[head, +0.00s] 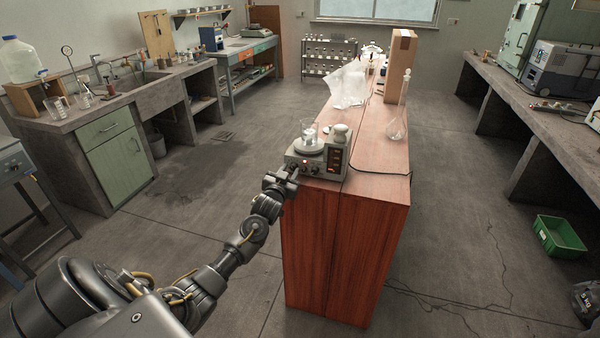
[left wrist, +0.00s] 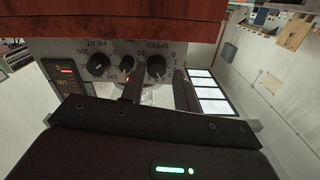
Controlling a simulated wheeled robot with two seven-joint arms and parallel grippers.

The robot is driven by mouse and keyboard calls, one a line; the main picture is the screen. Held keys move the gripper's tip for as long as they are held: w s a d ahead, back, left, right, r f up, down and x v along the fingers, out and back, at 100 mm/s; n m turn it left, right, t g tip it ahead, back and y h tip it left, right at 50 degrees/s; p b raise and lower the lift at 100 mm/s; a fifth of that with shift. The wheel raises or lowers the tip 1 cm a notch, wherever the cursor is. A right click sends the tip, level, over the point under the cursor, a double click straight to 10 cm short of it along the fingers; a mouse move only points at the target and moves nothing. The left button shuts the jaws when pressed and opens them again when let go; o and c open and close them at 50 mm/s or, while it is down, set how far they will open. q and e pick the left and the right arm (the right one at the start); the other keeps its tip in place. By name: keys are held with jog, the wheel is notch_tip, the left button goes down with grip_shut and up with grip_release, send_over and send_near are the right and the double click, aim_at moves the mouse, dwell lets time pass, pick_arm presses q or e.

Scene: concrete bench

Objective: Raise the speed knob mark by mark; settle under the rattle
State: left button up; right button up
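The grey stirrer hot plate (head: 325,165) stands on the front end of the wooden bench, with a clear beaker (head: 309,135) on its round plate. In the left wrist view its panel is upside down. The speed knob (left wrist: 156,66) is black with a pale pointer line; its exact setting is hard to read. In the head view, my left gripper (head: 290,174) is at the panel.
A pale stoppered container (head: 341,133) stands at the stirrer's back right. A dark cable (head: 385,172) runs to the bench's right edge. A flask (head: 398,125), a cardboard box (head: 401,65) and plastic wrapping (head: 347,85) are farther back. The bench front is bare.

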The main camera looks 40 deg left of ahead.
pick_arm(q)
jog(key=shift+w+a, duration=0.1)
jog(key=shift+w, duration=0.3)
jog(key=shift+c, duration=0.3)
jog(key=shift+d+r, duration=0.1)
jog(key=shift+d, duration=0.1)
grip_shut()
jog(key=m+p, duration=0.1)
jog(key=m, duration=0.1)
jog(key=shift+w+r+m, duration=0.1)
jog(key=shift+m, duration=0.3)
jog(key=shift+m+p, duration=0.35)
jog(key=shift+m, duration=0.85)
jog(key=shift+o, duration=0.3)
grip_release()
